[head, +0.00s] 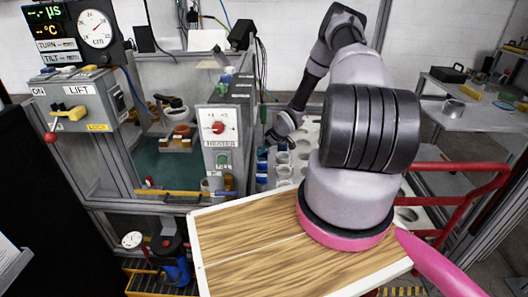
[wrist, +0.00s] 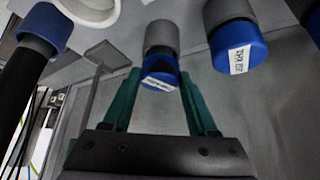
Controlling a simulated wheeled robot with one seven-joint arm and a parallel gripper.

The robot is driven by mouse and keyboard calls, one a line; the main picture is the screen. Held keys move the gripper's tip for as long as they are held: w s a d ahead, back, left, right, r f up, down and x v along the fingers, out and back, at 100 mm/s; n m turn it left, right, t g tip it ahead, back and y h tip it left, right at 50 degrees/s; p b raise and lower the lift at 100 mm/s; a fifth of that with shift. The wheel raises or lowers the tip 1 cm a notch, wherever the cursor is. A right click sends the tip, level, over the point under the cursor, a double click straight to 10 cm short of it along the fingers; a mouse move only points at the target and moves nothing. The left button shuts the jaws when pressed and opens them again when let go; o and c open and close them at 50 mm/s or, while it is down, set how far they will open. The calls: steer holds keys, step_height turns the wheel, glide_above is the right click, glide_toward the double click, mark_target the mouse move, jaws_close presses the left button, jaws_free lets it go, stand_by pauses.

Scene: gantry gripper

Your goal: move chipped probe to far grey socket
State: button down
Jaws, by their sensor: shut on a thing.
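My gripper (wrist: 158,88) has green fingers in the wrist view, one on each side of a blue-capped grey probe (wrist: 158,70), and is shut on it. The cap carries a white label that I cannot read, and no chip is visible, so I cannot tell if this is the chipped probe. In the head view my gripper (head: 271,136) is small and partly hidden beside the pale holed rack (head: 312,128). A white ring-shaped socket (wrist: 92,10) shows at the wrist view's top left. I cannot make out which socket is the far grey one.
Another blue-capped probe (wrist: 238,45) stands close right of my gripper, and a blue-collared black one (wrist: 42,30) at left. In the head view a grey control box (head: 219,140) stands left of the rack. A wooden board (head: 250,240) lies in front; red rails (head: 465,195) are at right.

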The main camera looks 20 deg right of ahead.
steer(key=shift+f, duration=0.25)
steer(key=shift+c, duration=0.9)
jaws_free()
